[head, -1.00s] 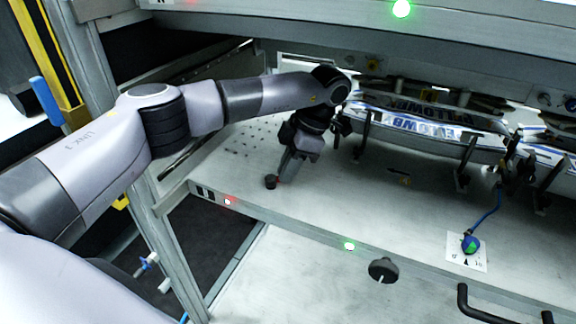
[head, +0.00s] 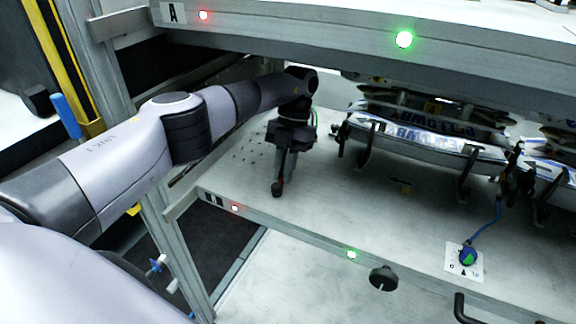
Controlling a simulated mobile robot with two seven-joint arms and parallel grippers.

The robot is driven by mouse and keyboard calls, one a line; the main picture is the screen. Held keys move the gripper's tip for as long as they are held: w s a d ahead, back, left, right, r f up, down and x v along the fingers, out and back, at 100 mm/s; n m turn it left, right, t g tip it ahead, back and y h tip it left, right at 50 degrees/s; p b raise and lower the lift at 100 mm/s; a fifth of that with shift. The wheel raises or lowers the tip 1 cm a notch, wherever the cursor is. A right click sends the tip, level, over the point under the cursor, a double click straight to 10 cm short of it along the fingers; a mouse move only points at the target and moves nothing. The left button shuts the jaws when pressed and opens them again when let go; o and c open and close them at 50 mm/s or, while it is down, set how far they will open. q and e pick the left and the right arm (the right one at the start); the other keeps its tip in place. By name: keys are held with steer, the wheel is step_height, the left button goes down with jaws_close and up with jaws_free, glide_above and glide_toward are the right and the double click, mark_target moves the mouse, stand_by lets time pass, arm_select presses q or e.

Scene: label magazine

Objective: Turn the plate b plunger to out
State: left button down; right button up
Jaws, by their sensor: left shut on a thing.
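The plate labelled B (head: 330,215) is the pale lower shelf. A small dark knob (head: 277,190), which looks like its plunger, stands near the plate's front left corner, with a bit of red beside it. My left gripper (head: 279,184) points down from above and is shut on this knob. The fingers hide most of the knob, so its in or out position cannot be told. My right gripper is not in view.
Plate A (head: 300,30) overhangs at the top. Curved printed label stacks (head: 430,140) on dark brackets fill the right. A blue-green knob (head: 467,256) on a white card and a black round knob (head: 383,278) are at the front right. A hole grid lies behind my gripper.

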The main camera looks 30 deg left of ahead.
arm_select(q)
steer(key=n+p, duration=0.1)
steer(key=a+n+h+p, duration=0.1)
steer(key=n+p, duration=0.1)
steer(key=shift+s+a+r+n+t+h, duration=0.1)
steer(key=shift+a+r+n+t+h, duration=0.1)
steer(key=shift+r+n+t+h, duration=0.15)
steer(key=n+p, duration=0.2)
steer(key=shift+s+a+h+p, duration=0.15)
steer(key=shift+a+h+p, duration=0.1)
steer(key=shift+p, duration=0.05)
steer(key=n+p, duration=0.1)
steer(key=p, duration=0.1)
steer(key=n+t+h+p, duration=0.1)
steer(key=n+p, duration=0.1)
steer(key=shift+s+a, duration=0.35)
steer(key=shift+a, duration=0.05)
steer(key=shift+s+a+f+n+t+h+p, duration=0.15)
steer(key=shift+s+n+t+p, duration=0.1)
steer(key=shift+n+p, duration=0.5)
steer(key=shift+s+a+f+n+t+h+p, duration=0.1)
steer(key=shift+n+t+h+p, duration=0.1)
steer(key=shift+n+p, duration=0.5)
steer(key=c, duration=1.2)
jaws_free()
steer(key=shift+o, duration=0.2)
steer(key=shift+f, duration=0.1)
